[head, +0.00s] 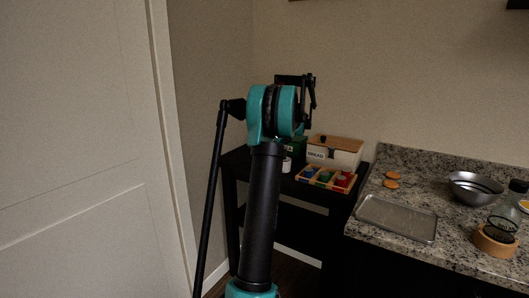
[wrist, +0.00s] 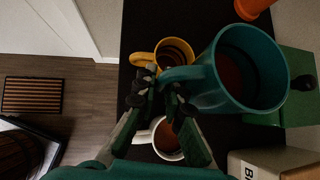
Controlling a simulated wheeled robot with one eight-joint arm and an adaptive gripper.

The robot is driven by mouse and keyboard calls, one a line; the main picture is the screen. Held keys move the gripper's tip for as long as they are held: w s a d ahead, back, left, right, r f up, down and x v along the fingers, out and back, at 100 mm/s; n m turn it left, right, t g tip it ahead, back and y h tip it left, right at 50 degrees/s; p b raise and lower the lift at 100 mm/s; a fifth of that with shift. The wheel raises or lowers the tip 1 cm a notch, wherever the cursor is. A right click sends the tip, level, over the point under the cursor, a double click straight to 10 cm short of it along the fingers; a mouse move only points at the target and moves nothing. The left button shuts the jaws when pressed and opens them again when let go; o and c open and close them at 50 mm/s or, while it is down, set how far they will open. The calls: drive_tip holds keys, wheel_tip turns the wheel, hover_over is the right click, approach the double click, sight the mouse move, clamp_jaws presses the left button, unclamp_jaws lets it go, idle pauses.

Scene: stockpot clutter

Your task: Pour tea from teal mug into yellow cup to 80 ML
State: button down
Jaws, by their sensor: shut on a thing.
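The teal mug (wrist: 205,90) is in the wrist view, right of centre, with brown tea inside. My gripper (wrist: 162,88) is shut on its handle. The mug's opening faces the camera; I cannot tell how far it is tilted. In the head view my arm hides the gripper, the teal mug and the yellow cup.
A white mug (wrist: 141,137) with brown liquid stands close to my fingers. An orange object (wrist: 251,8), a green box (wrist: 296,62) and a bread box (head: 333,155) are near. A compartment tray (head: 325,179) sits before the bread box. A granite counter (head: 395,190) is at right.

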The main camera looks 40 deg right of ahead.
drive_tip(key=shift+d, duration=0.1)
drive_tip(key=shift+d+r+g+h, duration=0.15)
drive_tip(key=shift+r+g+h, duration=0.1)
drive_tip(key=shift+g+h, duration=0.2)
drive_tip(key=n+g+h, duration=0.1)
drive_tip(key=h, duration=0.1)
drive_tip(key=s+d+n+g+h, duration=0.1)
drive_tip(key=h, duration=0.1)
drive_tip(key=d+g+h, duration=0.1)
drive_tip(key=g+h, duration=0.1)
drive_tip(key=shift+s+d+r+n+h, duration=0.25)
drive_tip(key=shift+s+r+n+h, duration=0.05)
drive_tip(key=shift+s+n+h, duration=0.1)
drive_tip(key=shift+s+d+f+n+g+h, duration=0.15)
drive_tip(key=shift+g+h, duration=0.15)
drive_tip(key=shift+h, duration=0.35)
drive_tip(key=shift+w+d+f+n+g+h, duration=0.15)
drive_tip(key=shift+g+h, duration=0.1)
drive_tip(key=shift+h, duration=0.35)
drive_tip(key=shift+s+r, duration=0.1)
drive_tip(key=shift+s, duration=0.05)
